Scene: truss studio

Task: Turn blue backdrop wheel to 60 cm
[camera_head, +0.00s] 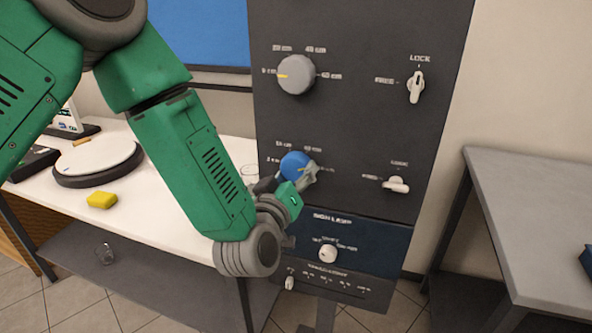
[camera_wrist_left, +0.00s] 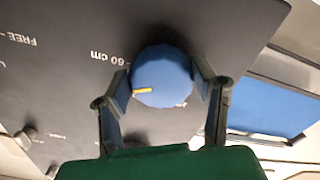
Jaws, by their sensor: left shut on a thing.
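The blue backdrop wheel (camera_head: 294,162) is on the dark panel, partly hidden by my left gripper (camera_head: 291,179) in the head view. In the left wrist view the round blue wheel (camera_wrist_left: 165,72) sits between the two fingers, which are shut on its sides. Its yellow mark (camera_wrist_left: 143,90) points left and slightly down there. The 60 cm label (camera_wrist_left: 106,57) is on the panel to the upper left of the mark, and the two are not in line. My right gripper is not in view.
A grey dial (camera_head: 296,75) with a yellow mark sits above the wheel. White switches (camera_head: 416,86) and (camera_head: 397,185) are to the right. A smaller knob (camera_head: 327,253) is below. A white table (camera_head: 180,215) with a yellow sponge (camera_head: 102,200) is at left; a grey table (camera_head: 530,200) is at right.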

